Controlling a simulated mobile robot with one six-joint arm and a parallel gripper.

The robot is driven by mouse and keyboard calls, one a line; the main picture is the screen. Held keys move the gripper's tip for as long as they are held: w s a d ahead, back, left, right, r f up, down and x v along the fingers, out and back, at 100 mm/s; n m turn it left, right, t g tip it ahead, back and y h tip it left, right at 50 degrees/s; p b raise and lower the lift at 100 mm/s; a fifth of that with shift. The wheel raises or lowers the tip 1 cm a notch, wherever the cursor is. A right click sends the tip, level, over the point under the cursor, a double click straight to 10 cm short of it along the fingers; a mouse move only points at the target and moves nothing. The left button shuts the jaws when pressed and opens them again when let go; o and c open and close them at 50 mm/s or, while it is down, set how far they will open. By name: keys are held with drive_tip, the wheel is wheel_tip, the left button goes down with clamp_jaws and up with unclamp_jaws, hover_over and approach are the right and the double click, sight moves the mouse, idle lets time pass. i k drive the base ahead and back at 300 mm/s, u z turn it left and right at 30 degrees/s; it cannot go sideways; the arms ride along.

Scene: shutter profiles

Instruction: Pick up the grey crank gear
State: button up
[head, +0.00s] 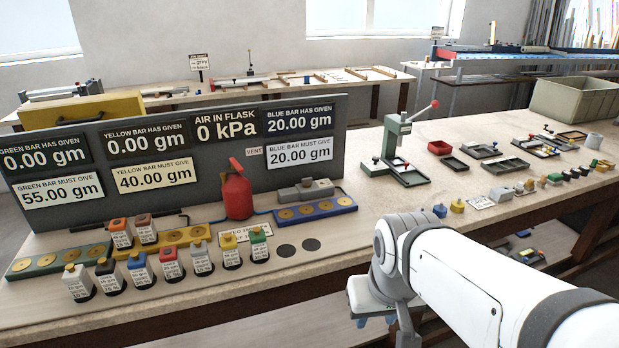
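I cannot make out for certain which part is the grey crank gear. A row of small parts lies along the front right of the bench, and small grey pieces (501,194) are among them, behind and right of my arm. A blue part (440,211) and a yellow part (457,206) stand at the near end of that row, by a small paper label (481,202). My white and grey arm reaches in from the lower right, with its wrist in front of the bench's front edge.
A green press (397,150) with a red-knobbed lever stands mid-bench. Labelled bottles, a red flask (237,192) and a display board (205,175) fill the left. A grey-green bin (575,103) stands at the far right.

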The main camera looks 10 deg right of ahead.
sight(316, 191)
drive_tip(key=u, duration=0.15)
drive_tip(key=i, duration=0.9)
drive_tip(key=z, duration=0.05)
